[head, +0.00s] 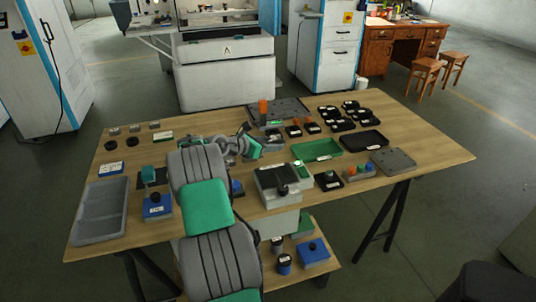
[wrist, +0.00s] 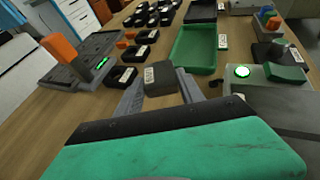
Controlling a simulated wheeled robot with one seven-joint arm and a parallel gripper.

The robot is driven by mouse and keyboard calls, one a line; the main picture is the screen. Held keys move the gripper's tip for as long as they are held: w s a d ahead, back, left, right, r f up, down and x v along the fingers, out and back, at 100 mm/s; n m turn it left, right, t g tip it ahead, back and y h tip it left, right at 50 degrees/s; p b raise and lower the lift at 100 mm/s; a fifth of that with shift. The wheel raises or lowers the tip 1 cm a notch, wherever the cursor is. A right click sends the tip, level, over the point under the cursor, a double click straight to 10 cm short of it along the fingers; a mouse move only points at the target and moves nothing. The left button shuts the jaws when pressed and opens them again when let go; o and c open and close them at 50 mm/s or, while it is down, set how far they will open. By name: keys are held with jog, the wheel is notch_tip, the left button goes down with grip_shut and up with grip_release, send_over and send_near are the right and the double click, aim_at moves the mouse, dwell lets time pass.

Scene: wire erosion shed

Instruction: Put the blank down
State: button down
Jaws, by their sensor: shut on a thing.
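A dark grey block with a white label, which looks like the blank (wrist: 160,78), sits between the fingers of my gripper (wrist: 159,88) in the wrist view. The fingers are shut on its two sides. It is over the wooden table, just left of the near end of a green tray (wrist: 181,56); its height above the table is hard to tell. In the head view my gripper (head: 256,145) is over the middle of the table, and the blank is hard to make out there.
The green tray (head: 316,149) and a black tray (head: 365,143) lie to the right. A grey plate with an orange handle (head: 263,107) stands behind. Several dark labelled blocks (head: 340,118) lie beyond. A grey box (head: 270,180) is in front; a grey bin (head: 100,210) is far left.

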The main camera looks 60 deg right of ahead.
aim_at(268, 157)
jog(key=shift+w+d+f, duration=0.1)
jog(key=shift+w+f, duration=0.15)
jog(key=shift+w, duration=0.05)
jog(key=shift+w+f, duration=0.2)
jog(key=shift+f, duration=1.5)
jog(key=shift+f, duration=0.15)
jog(key=c, duration=0.7)
grip_release()
jog(key=shift+f, duration=0.1)
